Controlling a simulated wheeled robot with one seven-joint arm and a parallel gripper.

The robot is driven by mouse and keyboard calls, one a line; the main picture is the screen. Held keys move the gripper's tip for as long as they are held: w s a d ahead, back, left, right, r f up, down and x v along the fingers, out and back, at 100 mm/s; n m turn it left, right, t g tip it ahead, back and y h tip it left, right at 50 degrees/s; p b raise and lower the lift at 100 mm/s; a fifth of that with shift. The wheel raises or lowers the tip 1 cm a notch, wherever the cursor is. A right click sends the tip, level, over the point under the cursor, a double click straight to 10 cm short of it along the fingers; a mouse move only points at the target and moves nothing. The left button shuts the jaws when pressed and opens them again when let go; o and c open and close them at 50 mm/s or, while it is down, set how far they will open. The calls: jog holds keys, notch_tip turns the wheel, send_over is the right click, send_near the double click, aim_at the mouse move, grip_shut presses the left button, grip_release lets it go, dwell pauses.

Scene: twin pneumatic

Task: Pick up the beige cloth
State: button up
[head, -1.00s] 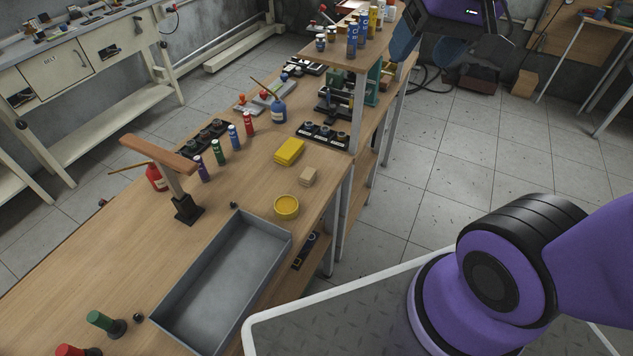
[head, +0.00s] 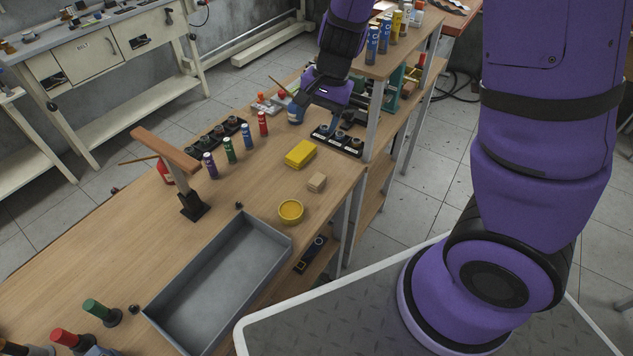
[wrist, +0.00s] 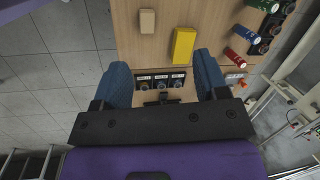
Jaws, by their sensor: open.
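The beige cloth (head: 316,182) looks like a small folded block lying flat on the wooden bench near its right edge. It also shows at the top of the wrist view (wrist: 147,22), left of a yellow block (wrist: 184,45). My gripper (head: 322,98) is over the bench, farther back than the cloth and apart from it. In the wrist view, its blue fingers (wrist: 160,68) are spread wide with nothing between them.
The yellow block (head: 300,153) lies just behind the cloth and a round yellow container (head: 290,211) in front. Several coloured bottles (head: 229,150) stand to the left. A grey tray (head: 217,285) is nearer. A raised shelf (head: 394,64) stands close to my gripper.

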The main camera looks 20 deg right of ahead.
notch_tip(320, 180, down, 13)
jog(key=w+d+m+h, duration=0.2)
jog(key=m+h, duration=0.1)
send_over(317, 178)
jog(key=shift+g, duration=0.3)
jog(key=f, duration=0.4)
jog(key=shift+s+d+f, duration=0.1)
jog(key=shift+s+d, duration=0.1)
jog(key=shift+d, duration=0.1)
jog(key=shift+w+a+f, duration=0.1)
jog(key=shift+a+f, duration=0.1)
jog(key=shift+f, duration=1.3)
jog(key=shift+a+f, duration=0.15)
jog(key=shift+f, duration=1.3)
jog(key=c, duration=1)
jog(key=shift+r, duration=0.15)
